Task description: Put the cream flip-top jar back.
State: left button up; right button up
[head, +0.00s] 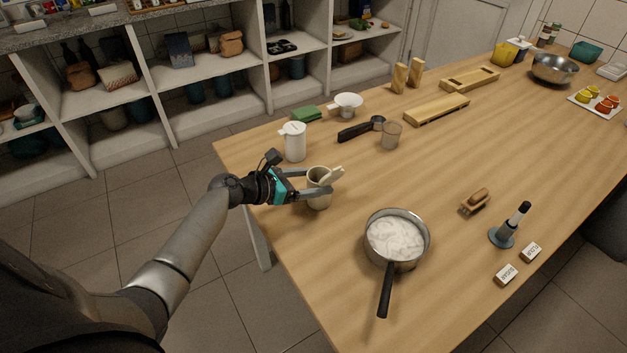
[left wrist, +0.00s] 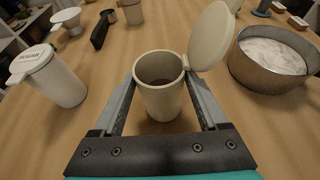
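The cream flip-top jar (head: 319,200) is upright near the table's left edge. In the left wrist view the jar (left wrist: 161,101) has its round lid (left wrist: 211,36) swung open to the right, so its dark inside shows. My left gripper (head: 318,184) has one finger on each side of the jar. The fingertips (left wrist: 160,82) appear to meet its sides, with no clear gap there. Whether the jar's base touches the table is hard to tell. My right gripper is in neither view.
A white sugar canister (head: 295,143) stands just behind the jar. A saucepan (head: 398,262) with white contents is to the right. A black-handled tool (head: 357,132), a clear cup (head: 391,136) and a white funnel-like cup (head: 346,104) stand farther back. The table's middle is clear.

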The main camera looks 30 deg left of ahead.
pick_arm(q)
jog(key=o, duration=0.3)
jog(key=shift+o, duration=0.2)
jog(key=shift+r, duration=0.25)
jog(key=p+v, duration=0.3)
jog(key=v, duration=0.9)
jog(key=shift+f, duration=0.15)
